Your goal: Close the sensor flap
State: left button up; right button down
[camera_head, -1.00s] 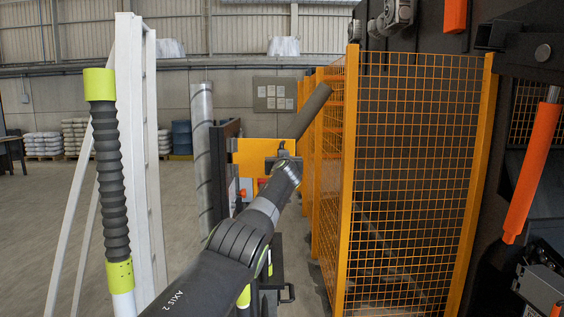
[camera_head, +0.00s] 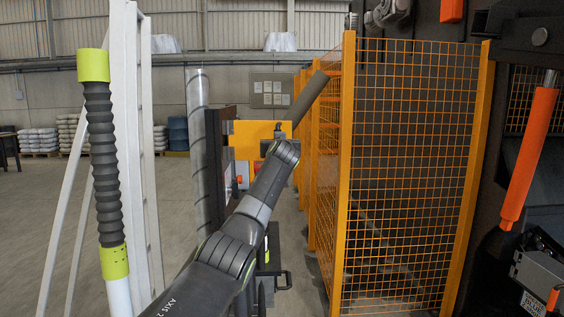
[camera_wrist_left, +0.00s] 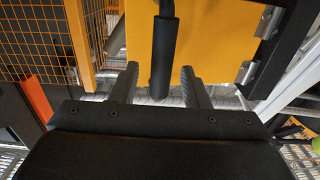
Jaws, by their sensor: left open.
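The sensor flap appears to be the yellow-orange panel (camera_head: 246,137) beyond my left arm in the head view. It also fills the top of the wrist view (camera_wrist_left: 215,45), with metal hinges at its right edge. A dark cylindrical handle (camera_wrist_left: 165,50) hangs in front of the panel in the wrist view. My left gripper (camera_wrist_left: 160,72) is open, with one finger on each side of the handle's lower part. I cannot tell whether a finger touches it. In the head view my wrist hides most of the gripper. My right gripper is not in view.
Orange mesh fencing (camera_head: 410,170) stands close on the right of the arm. A white ladder-like frame (camera_head: 128,120) stands at the left, with a metal tube (camera_head: 198,140) behind it. A dark sloping tube (camera_head: 310,98) rises just beyond my wrist. Open floor lies at the left.

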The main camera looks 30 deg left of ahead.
pick_arm(q)
jog(key=b+v, duration=0.5)
jog(key=v, duration=0.9)
jog(key=shift+w, duration=0.1)
jog(key=shift+c, duration=0.3)
